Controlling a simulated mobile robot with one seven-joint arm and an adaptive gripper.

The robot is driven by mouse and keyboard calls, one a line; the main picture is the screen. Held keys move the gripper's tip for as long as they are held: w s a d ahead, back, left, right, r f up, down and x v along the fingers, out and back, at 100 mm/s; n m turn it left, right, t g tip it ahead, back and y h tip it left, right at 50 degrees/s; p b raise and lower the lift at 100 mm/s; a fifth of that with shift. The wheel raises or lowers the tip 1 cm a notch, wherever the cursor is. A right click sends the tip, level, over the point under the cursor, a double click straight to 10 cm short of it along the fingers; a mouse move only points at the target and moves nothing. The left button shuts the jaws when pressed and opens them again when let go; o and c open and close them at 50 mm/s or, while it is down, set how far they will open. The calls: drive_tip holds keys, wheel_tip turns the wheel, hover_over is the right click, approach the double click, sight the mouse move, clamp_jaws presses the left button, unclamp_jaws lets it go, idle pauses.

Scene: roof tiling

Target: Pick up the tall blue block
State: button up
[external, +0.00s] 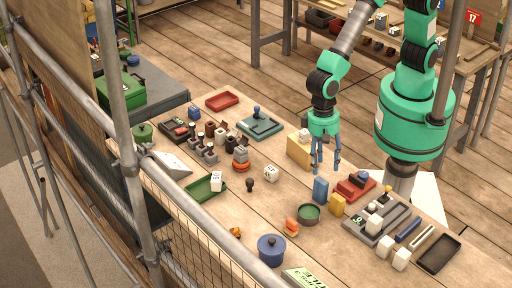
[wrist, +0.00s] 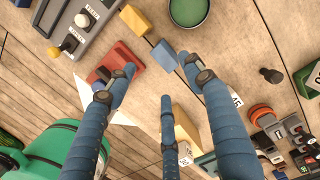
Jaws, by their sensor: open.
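The tall blue block (external: 320,190) stands upright on the wooden table in the external view, between a small yellow block (external: 337,205) and the larger yellow block (external: 299,152). My gripper (external: 326,170) hangs fingers-down above the table, close to the blue block and slightly above and behind it. In the wrist view the blue block (wrist: 164,57) lies just beyond the spread fingertips of my gripper (wrist: 158,78), near the right finger's tip. The three blue fingers are open with nothing between them. Whether a finger touches the block is not clear.
A green bowl (external: 309,214) stands in front.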

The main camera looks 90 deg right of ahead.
sight(323, 179)
drive_tip(key=shift+s+a+f, duration=0.15)
drive_tip(key=shift+f, duration=1.45)
drive_tip(key=shift+a+f+b, duration=0.15)
drive_tip(key=shift+f+b, duration=0.3)
drive_tip(key=shift+f, duration=0.85)
drive_tip(key=shift+a+f+b, duration=0.15)
drive_tip(key=shift+f+b, duration=0.3)
drive_tip(key=shift+f, duration=0.85)
drive_tip(key=c, duration=1.3)
